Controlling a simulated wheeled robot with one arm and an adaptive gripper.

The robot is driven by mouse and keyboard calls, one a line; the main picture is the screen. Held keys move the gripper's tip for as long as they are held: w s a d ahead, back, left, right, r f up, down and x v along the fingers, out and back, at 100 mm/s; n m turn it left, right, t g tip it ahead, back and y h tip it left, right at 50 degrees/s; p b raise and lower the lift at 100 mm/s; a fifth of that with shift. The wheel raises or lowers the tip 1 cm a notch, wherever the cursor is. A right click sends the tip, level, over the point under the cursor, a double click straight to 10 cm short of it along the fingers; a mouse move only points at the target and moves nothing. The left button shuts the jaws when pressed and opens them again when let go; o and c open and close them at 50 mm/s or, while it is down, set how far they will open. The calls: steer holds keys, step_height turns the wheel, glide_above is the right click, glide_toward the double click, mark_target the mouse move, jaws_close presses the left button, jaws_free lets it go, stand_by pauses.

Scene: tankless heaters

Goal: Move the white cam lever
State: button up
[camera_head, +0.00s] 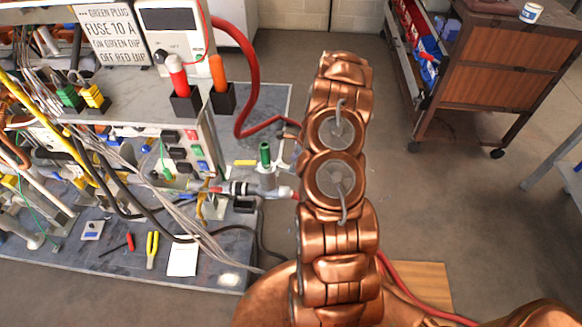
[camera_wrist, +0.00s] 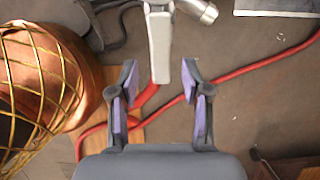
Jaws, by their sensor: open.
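The white cam lever (camera_wrist: 160,45) shows in the wrist view as a pale, long handle pointing down from a metal pipe fitting (camera_wrist: 198,10) at the top. My gripper (camera_wrist: 160,78) is open. Its two dark fingers with purple pads stand on either side of the lever's free end, with a visible gap on each side. In the head view my copper arm covers the area right of the green-topped valve (camera_head: 265,155), and I cannot clearly make out the gripper or the lever there.
A bench (camera_head: 200,265) with wires, pipes and tools fills the left of the head view. A red hose (camera_head: 245,110) curves beside it. A wooden cart (camera_head: 500,75) stands back right. A wooden board (camera_head: 425,283) lies on the floor.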

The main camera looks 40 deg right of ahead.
steer(key=v, duration=0.7)
